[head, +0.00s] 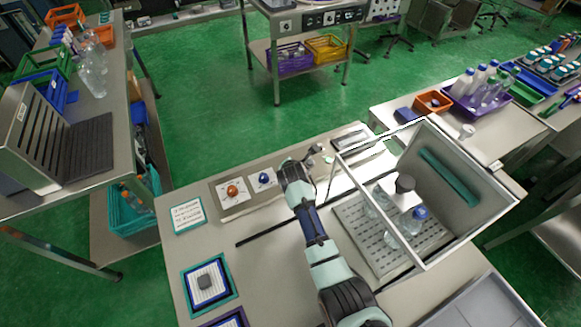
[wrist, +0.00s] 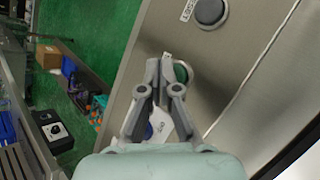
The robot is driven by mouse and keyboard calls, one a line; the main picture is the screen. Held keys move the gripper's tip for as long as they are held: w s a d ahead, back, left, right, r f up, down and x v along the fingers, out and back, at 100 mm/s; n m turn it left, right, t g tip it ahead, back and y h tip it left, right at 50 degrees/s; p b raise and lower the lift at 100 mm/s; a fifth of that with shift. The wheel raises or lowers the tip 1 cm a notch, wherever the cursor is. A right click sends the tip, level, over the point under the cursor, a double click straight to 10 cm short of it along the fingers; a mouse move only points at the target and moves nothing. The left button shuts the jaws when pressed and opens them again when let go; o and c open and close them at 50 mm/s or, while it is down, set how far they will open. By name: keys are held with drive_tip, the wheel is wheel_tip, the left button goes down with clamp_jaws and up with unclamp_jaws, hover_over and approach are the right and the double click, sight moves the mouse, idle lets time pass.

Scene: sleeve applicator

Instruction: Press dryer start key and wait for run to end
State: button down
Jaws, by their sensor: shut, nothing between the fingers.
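My gripper (wrist: 160,64) is shut and empty. In the wrist view its fingertips are beside a round green key (wrist: 181,72), which they partly cover; I cannot tell whether they touch it. A dark grey round button (wrist: 210,12) with a white label sits on the same metal panel. In the head view my gripper (head: 314,151) is at the back edge of the bench, over the right part of the control strip (head: 222,190), and the green key cannot be made out. A clear-walled cabinet (head: 482,215) with bottles on a slotted tray (head: 362,234) stands to the right.
A printed sign (head: 187,215) and a blue-framed pad (head: 226,296) lie further left. The cabinet's frame stands close to my arm's right side.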

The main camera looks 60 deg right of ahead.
drive_tip(key=shift+r, duration=0.1)
wheel_tip(320, 180, up, 5)
drive_tip(key=p, duration=0.5)
idle(0.4)
idle(0.7)
